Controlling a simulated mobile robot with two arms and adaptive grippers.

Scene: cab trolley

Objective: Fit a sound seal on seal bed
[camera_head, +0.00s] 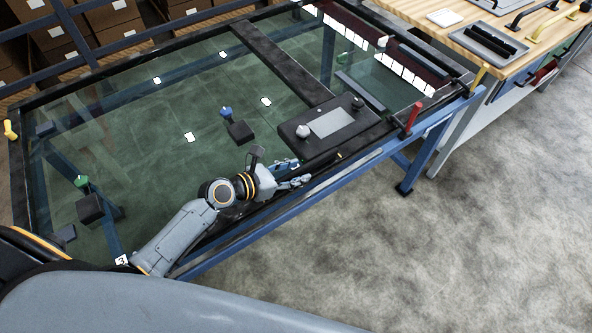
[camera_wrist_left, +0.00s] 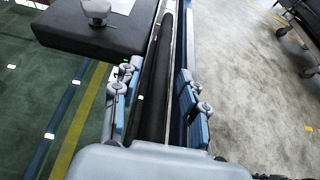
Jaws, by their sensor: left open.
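My left gripper (camera_head: 290,174) is at the near edge of the glass-topped frame, just below a dark box with a pale plate. In the left wrist view its two blue-padded fingers (camera_wrist_left: 158,98) are apart, on either side of a long dark strip along the frame edge (camera_wrist_left: 155,85). I cannot tell whether they touch it or whether this strip is the seal bed. Dark bars (camera_head: 488,37) lie in a grey tray (camera_head: 513,55) on the wooden bench; I cannot tell whether they are seals or which is sound. My right gripper is not in view.
The dark box (camera_head: 300,145) has two knobs and stands close by my left gripper. A red handle (camera_head: 412,117) stands at the frame's right corner. Suction-cup-like blocks with blue (camera_head: 226,113) and green (camera_head: 82,181) knobs sit on the glass (camera_head: 150,130).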

